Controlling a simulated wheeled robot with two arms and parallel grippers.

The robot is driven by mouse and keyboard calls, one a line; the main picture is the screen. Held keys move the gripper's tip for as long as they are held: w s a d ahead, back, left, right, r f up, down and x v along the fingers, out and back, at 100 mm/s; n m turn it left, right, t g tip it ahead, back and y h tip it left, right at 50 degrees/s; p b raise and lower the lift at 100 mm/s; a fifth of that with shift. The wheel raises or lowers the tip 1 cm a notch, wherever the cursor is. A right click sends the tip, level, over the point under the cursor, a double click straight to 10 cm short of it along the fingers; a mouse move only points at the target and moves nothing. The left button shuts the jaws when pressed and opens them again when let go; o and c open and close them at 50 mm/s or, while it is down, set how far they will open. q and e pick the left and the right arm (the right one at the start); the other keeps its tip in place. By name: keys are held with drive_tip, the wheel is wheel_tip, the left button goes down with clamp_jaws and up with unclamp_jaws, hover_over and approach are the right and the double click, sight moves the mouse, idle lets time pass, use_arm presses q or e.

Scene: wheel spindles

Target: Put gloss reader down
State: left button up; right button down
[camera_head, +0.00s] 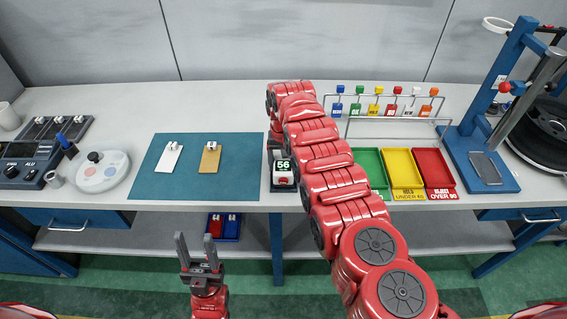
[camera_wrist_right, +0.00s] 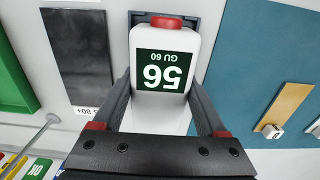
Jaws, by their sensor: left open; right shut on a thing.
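The gloss reader (camera_head: 283,171) is a white block with a dark display reading 56 and a red button. In the right wrist view the gloss reader (camera_wrist_right: 165,70) sits between the fingers of my right gripper (camera_wrist_right: 158,105), which is shut on it. In the head view my right arm covers part of the reader's surroundings and its right side. The reader is at a dark stand or pad near the table's front edge; I cannot tell whether it touches it. My left gripper (camera_head: 199,252) is open and empty, in front of the table and below its edge.
A teal mat (camera_head: 190,186) with a white and a tan tagged plate lies left of the reader. Green, yellow (camera_head: 404,170) and red (camera_head: 434,170) trays stand to the right, before a rack (camera_head: 388,106) of coloured tags. A blue wheel stand (camera_head: 485,160) is far right.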

drive_tip(key=shift+w+d+f, duration=0.1)
drive_tip(key=shift+f, duration=0.2)
unclamp_jaws()
drive_tip(key=shift+r, duration=0.1)
drive_tip(key=shift+r+p, duration=0.55)
drive_tip(key=shift+r, duration=0.1)
wheel_tip(320, 180, up, 9)
drive_tip(key=b, duration=0.3)
wheel_tip(320, 180, up, 3)
drive_tip(key=shift+f+p, duration=0.1)
drive_tip(key=shift+p, duration=0.4)
